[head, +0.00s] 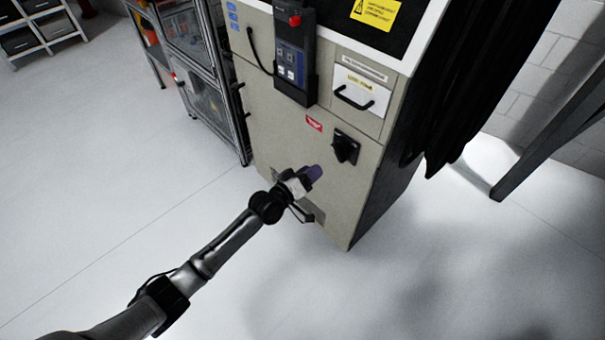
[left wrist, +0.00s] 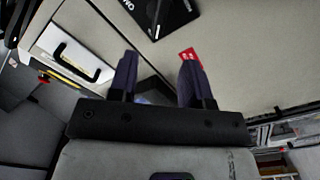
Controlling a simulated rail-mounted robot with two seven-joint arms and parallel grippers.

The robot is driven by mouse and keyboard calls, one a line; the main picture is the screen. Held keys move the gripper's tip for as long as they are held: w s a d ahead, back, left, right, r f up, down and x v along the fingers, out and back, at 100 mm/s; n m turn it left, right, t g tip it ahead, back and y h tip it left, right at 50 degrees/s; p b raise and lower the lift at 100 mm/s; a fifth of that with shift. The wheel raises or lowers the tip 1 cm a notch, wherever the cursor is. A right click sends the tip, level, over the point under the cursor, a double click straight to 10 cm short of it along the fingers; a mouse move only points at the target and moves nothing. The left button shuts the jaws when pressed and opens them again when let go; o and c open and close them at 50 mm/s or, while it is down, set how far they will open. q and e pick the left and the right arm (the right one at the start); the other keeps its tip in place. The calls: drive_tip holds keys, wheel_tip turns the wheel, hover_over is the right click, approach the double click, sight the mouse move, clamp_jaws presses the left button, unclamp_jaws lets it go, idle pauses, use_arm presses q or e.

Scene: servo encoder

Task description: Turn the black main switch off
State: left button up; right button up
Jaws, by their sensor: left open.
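The black main switch (head: 345,147) sits on the lower front of a beige machine cabinet (head: 290,130), right of and below a small red label. In the left wrist view, a black plate with white lettering, which looks like the switch (left wrist: 158,14), is at the top, partly cut off by the edge; its exact knob angle is hard to tell. My left gripper (head: 312,178) is below and left of the switch, apart from it. In the left wrist view, its two dark purple fingers (left wrist: 158,78) are spread with nothing between them. My right gripper is not in view.
A drawer with a black handle (head: 355,97) is above the switch. A control pendant (head: 294,55) with a red button hangs at upper left. Black hanging material (head: 470,80) is along the right side. A glass-sided cabinet (head: 205,85) stands left. The floor in front is clear.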

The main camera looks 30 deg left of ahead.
use_arm(q)
drive_tip(key=shift+p+v, duration=0.3)
drive_tip(key=shift+v, duration=1.25)
